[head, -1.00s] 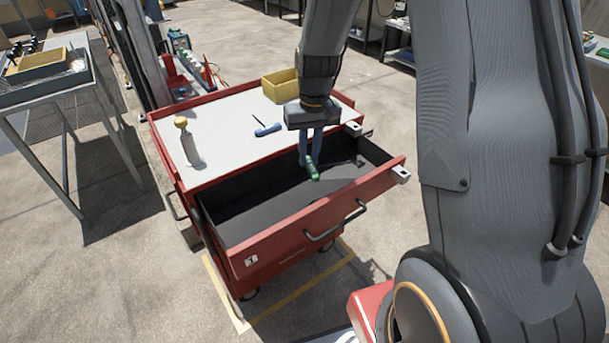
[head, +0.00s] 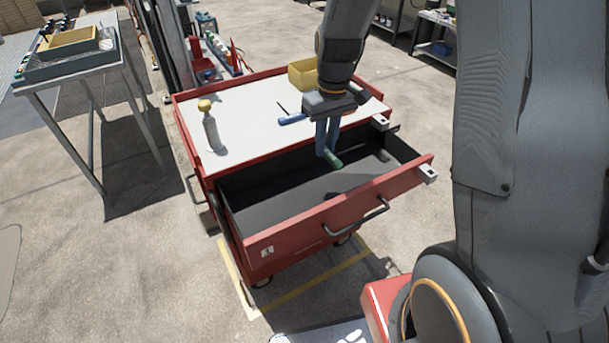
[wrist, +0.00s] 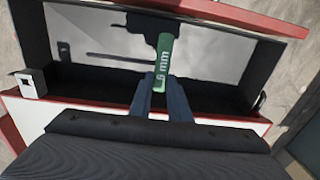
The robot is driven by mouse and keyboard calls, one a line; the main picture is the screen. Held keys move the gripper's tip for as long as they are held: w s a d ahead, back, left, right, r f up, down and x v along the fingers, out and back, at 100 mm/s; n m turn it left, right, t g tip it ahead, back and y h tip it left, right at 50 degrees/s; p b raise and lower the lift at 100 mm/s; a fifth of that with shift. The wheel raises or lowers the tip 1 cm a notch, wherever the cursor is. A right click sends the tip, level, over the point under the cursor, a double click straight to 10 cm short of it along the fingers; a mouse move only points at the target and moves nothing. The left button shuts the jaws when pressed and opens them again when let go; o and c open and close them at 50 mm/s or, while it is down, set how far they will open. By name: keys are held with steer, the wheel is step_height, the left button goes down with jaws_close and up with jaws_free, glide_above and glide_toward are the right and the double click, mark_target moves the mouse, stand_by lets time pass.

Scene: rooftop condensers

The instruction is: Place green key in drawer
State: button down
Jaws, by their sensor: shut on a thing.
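The green key (wrist: 163,55) is gripped between the fingertips of my gripper (wrist: 161,88), with "6 mm" lettering on its green side. In the head view the green key (head: 333,160) is over the open drawer (head: 285,198), above its dark floor. My gripper (head: 328,150) points down and is shut on the key. The drawer is pulled out from the red cart (head: 205,165) and its interior also shows in the wrist view (wrist: 100,45). I cannot tell the exact height of the key over the drawer floor.
On the white cart top are a spray bottle (head: 211,128), a blue-handled screwdriver (head: 291,119) and a yellow bin (head: 303,73). A grey table (head: 75,78) stands at the left.

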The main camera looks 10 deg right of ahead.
steer(key=s+a+n+b, duration=0.4)
steer(key=s+a+n, duration=0.1)
steer(key=n, duration=1.3)
glide_above(300, 201)
steer(key=s+d, duration=0.1)
steer(key=s, duration=0.3)
steer(key=shift+h, duration=0.3)
step_height(300, 201, down, 13)
steer(key=shift+w+d+r, duration=0.15)
steer(key=shift+r, duration=0.05)
steer(key=w, duration=0.1)
steer(key=w+p, duration=0.1)
steer(key=w+a+f, duration=0.1)
steer(key=shift+w+a, duration=0.1)
steer(key=shift+w, duration=0.3)
steer(key=shift+f, duration=0.15)
steer(key=shift+f, duration=0.1)
steer(key=c, duration=1.7)
jaws_free()
steer(key=shift+o, duration=0.2)
